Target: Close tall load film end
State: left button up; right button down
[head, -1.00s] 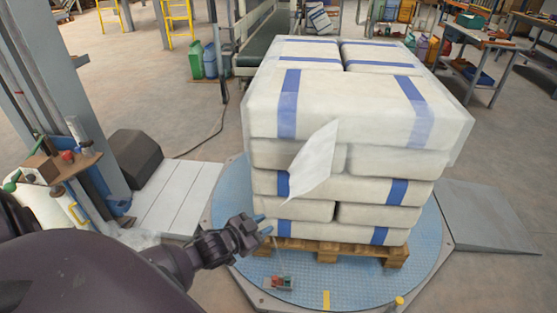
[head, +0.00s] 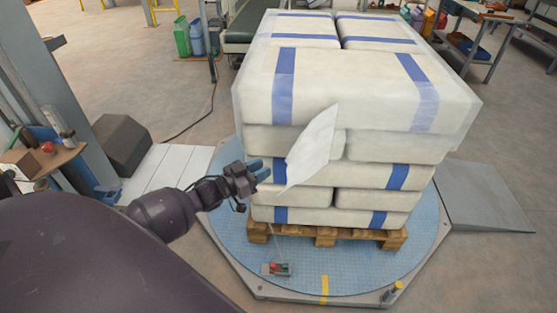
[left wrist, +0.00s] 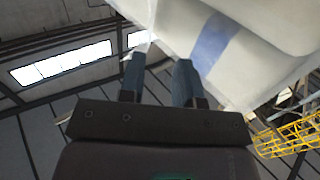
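The loose film end (head: 309,150) is a whitish flap sticking out from the near face of the tall load (head: 358,90), its lower tip pointing down and left. The load is stacked white sacks with blue bands on a wooden pallet (head: 325,237). My left gripper (head: 263,170) is just left of the flap's lower part, fingers pointing toward the load. In the left wrist view its two blue fingers (left wrist: 158,78) stand apart, with no thing clearly held between them. I cannot tell whether they touch the flap. My right gripper is not in view.
The pallet stands on a round blue turntable (head: 225,240) with a small red-and-green control box (head: 277,269) near its front edge. A grey ramp (head: 485,195) lies at right. A column and shelf (head: 40,155) stand at left.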

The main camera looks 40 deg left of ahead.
pick_arm(q)
jog(key=x, duration=0.6)
jog(key=shift+w+b, duration=0.25)
jog(key=shift+b, duration=0.05)
grip_shut()
